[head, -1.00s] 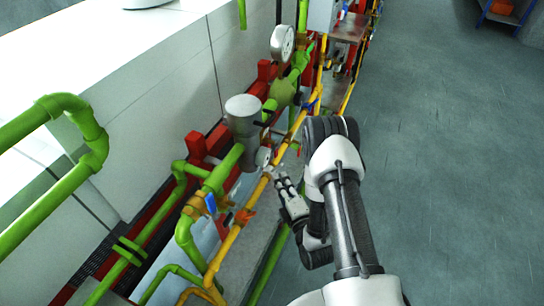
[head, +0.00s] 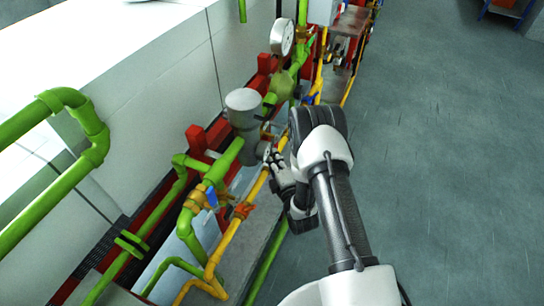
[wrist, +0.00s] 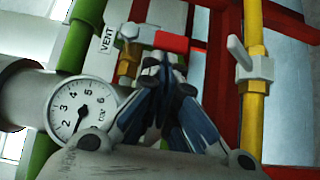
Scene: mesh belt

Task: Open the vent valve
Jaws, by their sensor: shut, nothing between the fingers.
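In the wrist view the vent valve (wrist: 127,62) has a brass body on a vertical pipe, beside a white label reading VENT (wrist: 107,39). A pale grey piece sits on top of it, and a red bar (wrist: 173,42) reaches right from there, looking like its handle. My gripper (wrist: 160,62) is shut and empty, its fingertips right of the brass body and just below the red bar. I cannot tell whether they touch it. In the head view my gripper (head: 273,158) is beside the grey cylindrical body (head: 243,115); the vent valve cannot be made out there.
A round dial gauge (wrist: 81,110) is left of my fingers. A second valve with a grey lever (wrist: 240,54) sits on a yellow pipe (wrist: 252,110) to the right. Green pipes (head: 225,165) and red supports (head: 196,138) crowd the left.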

